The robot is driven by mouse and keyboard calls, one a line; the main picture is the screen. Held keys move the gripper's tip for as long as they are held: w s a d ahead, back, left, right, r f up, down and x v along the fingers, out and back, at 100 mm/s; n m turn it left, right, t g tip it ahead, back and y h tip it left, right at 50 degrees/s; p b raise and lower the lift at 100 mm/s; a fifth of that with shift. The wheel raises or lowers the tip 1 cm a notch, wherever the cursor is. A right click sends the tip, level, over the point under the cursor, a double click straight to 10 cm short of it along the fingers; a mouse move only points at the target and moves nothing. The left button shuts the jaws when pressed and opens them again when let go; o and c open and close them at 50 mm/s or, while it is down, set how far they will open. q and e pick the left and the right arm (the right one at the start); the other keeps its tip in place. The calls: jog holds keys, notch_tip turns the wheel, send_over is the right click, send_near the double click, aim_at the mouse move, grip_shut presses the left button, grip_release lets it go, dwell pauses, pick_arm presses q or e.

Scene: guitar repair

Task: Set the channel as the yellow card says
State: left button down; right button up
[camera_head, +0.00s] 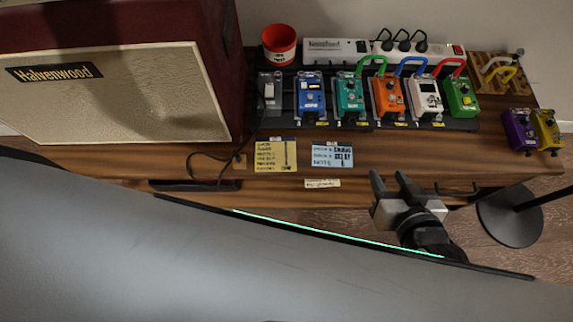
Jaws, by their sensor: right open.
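The yellow card (276,156) lies on the wooden bench in front of the pedals, with handwriting too small to read. A blue card (332,155) lies to its right. The pedal row holds a grey pedal (270,92), a blue pedal (310,95), a teal pedal (349,97), an orange pedal (387,97), a white pedal (427,97) and a green pedal (461,97). Coloured cables link several of them. I cannot tell which one carries the channel setting. My right gripper (390,183) is open and empty at the bench's front edge, right of the cards. My left gripper is not in view.
A large Halvenwood amplifier (120,95) fills the left. Purple (519,130) and yellow (548,130) pedals sit at the right end. A dark cable (208,156) lies by the amplifier. The bench (420,155) is bare right of the cards.

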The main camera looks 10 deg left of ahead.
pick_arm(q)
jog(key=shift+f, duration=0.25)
pick_arm(e)
jog(key=shift+f, duration=0.15)
pick_arm(q)
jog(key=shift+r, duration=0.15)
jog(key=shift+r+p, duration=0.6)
jog(key=shift+p, duration=0.05)
pick_arm(e)
jog(key=shift+r, duration=0.75)
pick_arm(q)
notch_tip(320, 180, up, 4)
jog(key=p, duration=0.4)
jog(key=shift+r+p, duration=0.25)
jog(key=shift+p, duration=0.15)
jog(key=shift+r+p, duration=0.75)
pick_arm(e)
jog(key=shift+s+d+r+n+h, duration=0.1)
jog(key=shift+d+r+n+h, duration=0.15)
jog(key=shift+r, duration=0.3)
jog(key=shift+s+d+r+n+h, duration=0.1)
jog(key=shift+d+r+n, duration=0.05)
jog(key=shift+d+r, duration=0.3)
jog(key=shift+a+g, duration=0.1)
jog(key=shift+g, duration=0.2)
